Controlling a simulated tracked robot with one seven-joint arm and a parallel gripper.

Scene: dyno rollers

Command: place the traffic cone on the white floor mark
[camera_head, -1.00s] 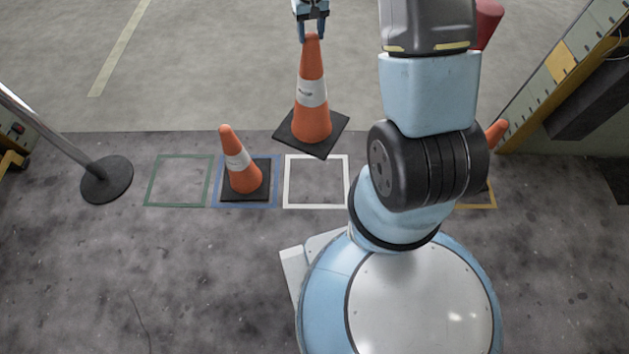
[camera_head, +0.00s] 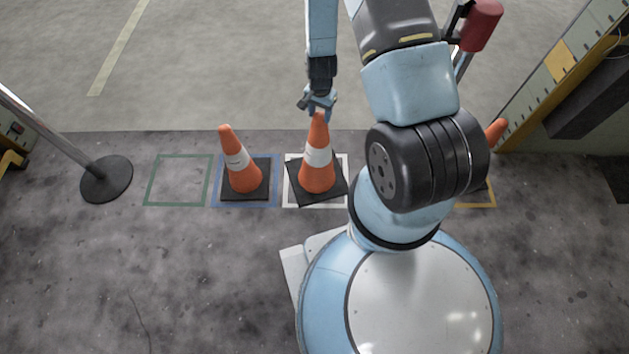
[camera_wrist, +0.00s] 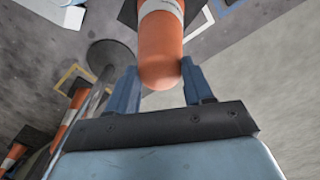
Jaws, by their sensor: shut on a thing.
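My gripper (camera_head: 318,108) is shut on the tip of an orange traffic cone (camera_head: 318,172) with a white band and black square base. The cone is upright over the white floor mark (camera_head: 287,186), its base turned a little against the outline and covering much of it. The base's lower right corner reaches the mark's right edge. I cannot tell whether the base touches the floor or hangs just above it. In the wrist view the cone's tip (camera_wrist: 160,70) sits between both blue fingers.
A second cone (camera_head: 241,175) stands on the blue mark, close to the left. A green mark (camera_head: 149,181) is empty further left, by a post base (camera_head: 107,180). A yellow mark (camera_head: 484,205) and another cone (camera_head: 496,131) are partly hidden behind my arm.

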